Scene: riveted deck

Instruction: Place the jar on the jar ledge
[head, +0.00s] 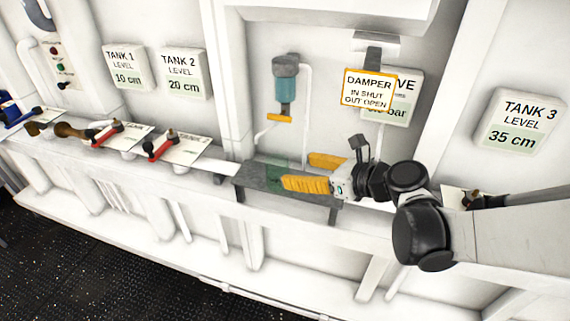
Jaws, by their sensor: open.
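A faint, see-through green jar (277,173) stands on the grey jar ledge (253,178), left of centre in the head view. My gripper (297,171) reaches in from the right with its two yellow fingers spread apart. The fingertips point left and lie just right of the jar, with the near fingertip close to or overlapping it in the picture. I cannot tell whether they touch. Nothing shows between the fingers, and the right part of the ledge is hidden behind my gripper.
A teal cylinder with an orange tab (286,88) hangs on the wall above the ledge. Red-handled valves (161,144) line the white shelf to the left. Dark floor (90,230) lies in front.

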